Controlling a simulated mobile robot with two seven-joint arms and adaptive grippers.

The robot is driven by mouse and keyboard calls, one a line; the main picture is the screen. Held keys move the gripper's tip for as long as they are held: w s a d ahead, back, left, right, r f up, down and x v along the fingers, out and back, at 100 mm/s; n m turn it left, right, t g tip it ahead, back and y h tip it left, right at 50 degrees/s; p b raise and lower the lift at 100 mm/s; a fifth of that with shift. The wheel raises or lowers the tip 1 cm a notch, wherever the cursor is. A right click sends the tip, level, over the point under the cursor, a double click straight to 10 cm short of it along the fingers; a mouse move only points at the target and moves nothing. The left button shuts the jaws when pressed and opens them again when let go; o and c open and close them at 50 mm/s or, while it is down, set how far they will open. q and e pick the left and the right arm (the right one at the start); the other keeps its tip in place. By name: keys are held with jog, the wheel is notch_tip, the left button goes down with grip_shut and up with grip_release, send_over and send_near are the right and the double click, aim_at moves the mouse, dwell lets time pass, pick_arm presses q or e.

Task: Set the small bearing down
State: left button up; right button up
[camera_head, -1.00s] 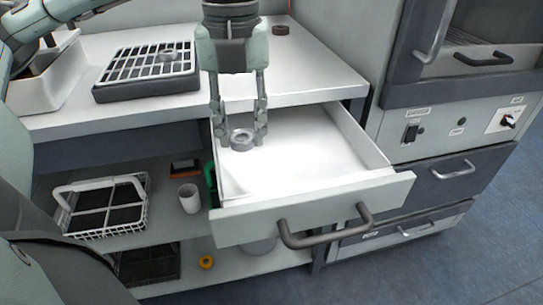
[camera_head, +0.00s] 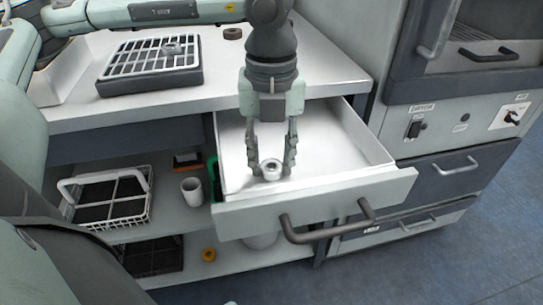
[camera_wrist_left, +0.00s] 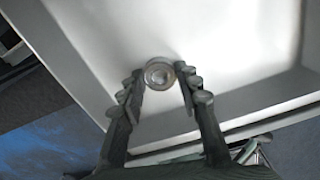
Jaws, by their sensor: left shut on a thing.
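The small bearing (camera_head: 271,169) is a grey metal ring between the fingertips of my left gripper (camera_head: 271,162), which is shut on it. They are inside the open white drawer (camera_head: 325,150), near its front panel. In the left wrist view the bearing (camera_wrist_left: 159,73) sits between the two fingertips, over the white drawer floor. I cannot tell whether the bearing touches the floor. My right gripper is not in view.
A black tray with a white grid (camera_head: 150,80) stands on the counter, with a grey ring (camera_head: 173,48) on it. A dark ring (camera_head: 232,33) lies further right. The drawer's right side is empty. A white wire basket (camera_head: 105,200) and white cup (camera_head: 191,191) stand on the shelf below.

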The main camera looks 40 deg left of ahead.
aim_at(272, 166)
pick_arm(q)
jog(key=shift+f, duration=0.1)
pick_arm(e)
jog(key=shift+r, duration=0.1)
pick_arm(q)
jog(key=o, duration=0.9)
jog(key=shift+c, duration=0.2)
jog(key=o, duration=0.3)
jog(key=shift+o, duration=0.2)
jog(key=shift+r, duration=0.55)
notch_tip(272, 166, up, 11)
